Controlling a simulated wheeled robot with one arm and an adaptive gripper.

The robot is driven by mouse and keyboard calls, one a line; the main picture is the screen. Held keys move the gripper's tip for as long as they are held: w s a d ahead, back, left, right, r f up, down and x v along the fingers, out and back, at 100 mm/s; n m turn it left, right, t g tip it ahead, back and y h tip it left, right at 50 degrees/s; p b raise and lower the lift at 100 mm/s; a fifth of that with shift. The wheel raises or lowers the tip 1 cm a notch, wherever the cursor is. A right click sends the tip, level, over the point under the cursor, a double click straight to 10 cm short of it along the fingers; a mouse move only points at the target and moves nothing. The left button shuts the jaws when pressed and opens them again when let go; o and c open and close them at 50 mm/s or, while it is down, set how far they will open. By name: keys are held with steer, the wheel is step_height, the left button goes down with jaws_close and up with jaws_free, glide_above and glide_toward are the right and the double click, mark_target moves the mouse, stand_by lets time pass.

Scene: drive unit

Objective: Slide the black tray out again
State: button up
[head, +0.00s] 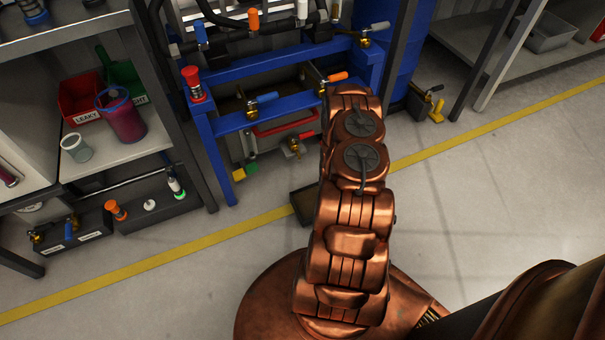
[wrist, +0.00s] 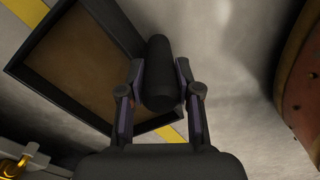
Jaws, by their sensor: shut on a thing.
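The black tray (wrist: 58,101) fills the left of the wrist view. It has a dark rim and a brown inside surface. A thick black bar handle (wrist: 160,55) stands at its right side. My gripper (wrist: 160,78) is shut on this handle, one finger on each side. In the head view, the tray (head: 303,202) lies low by the yellow floor line, in front of the blue frame. My copper arm hides much of it there, and the gripper itself.
The blue frame (head: 285,104) carries valves with blue and orange handles. A shelf (head: 120,150) with red and green bins stands at left. A bench (head: 485,40) stands at upper right. The floor (head: 500,190) to the right is clear.

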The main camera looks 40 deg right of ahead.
steer(key=shift+s+a+f+b, duration=0.1)
steer(key=shift+s+a+b, duration=0.35)
steer(key=shift+s, duration=0.4)
steer(key=shift+s+a+f+b, duration=0.1)
steer(key=shift+s+a+b, duration=0.25)
steer(key=shift+s, duration=0.45)
steer(key=o, duration=0.8)
steer(key=shift+c, duration=0.2)
steer(key=o, duration=0.5)
steer(key=shift+w+d, duration=0.1)
steer(key=shift+d, duration=0.05)
steer(key=shift+c, duration=0.2)
steer(key=shift+w+r, duration=0.1)
steer(key=shift+r, duration=0.1)
step_height(320, 180, up, 7)
steer(key=p, duration=0.3)
steer(key=shift+w+d, duration=0.1)
